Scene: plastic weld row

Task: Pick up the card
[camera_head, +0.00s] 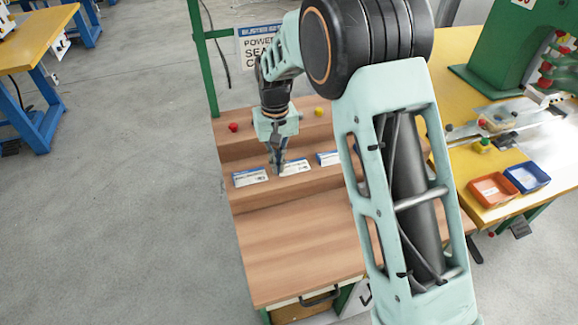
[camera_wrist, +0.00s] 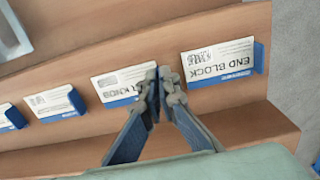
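Several white cards with blue bands stand on the wooden stepped rack. The middle card (camera_head: 294,167) shows lettering ending in "KNOB" in the wrist view (camera_wrist: 118,86). My gripper (camera_head: 279,169) reaches down to the left end of this card in the head view. In the wrist view my fingertips (camera_wrist: 163,80) are nearly together at the card's right end and hide it. They look closed on that end. The card is still at its place on the step. The "END BLOCK" card (camera_wrist: 218,62) stands just right of my fingers in the wrist view and to the left in the head view (camera_head: 250,177).
Another card (camera_head: 328,158) stands right of the middle one, partly behind my arm. A red knob (camera_head: 233,127) and a yellow knob (camera_head: 319,112) sit on the upper step. An orange tray (camera_head: 491,190) and a blue tray (camera_head: 527,177) lie on the yellow table. The lower wooden top (camera_head: 300,245) is clear.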

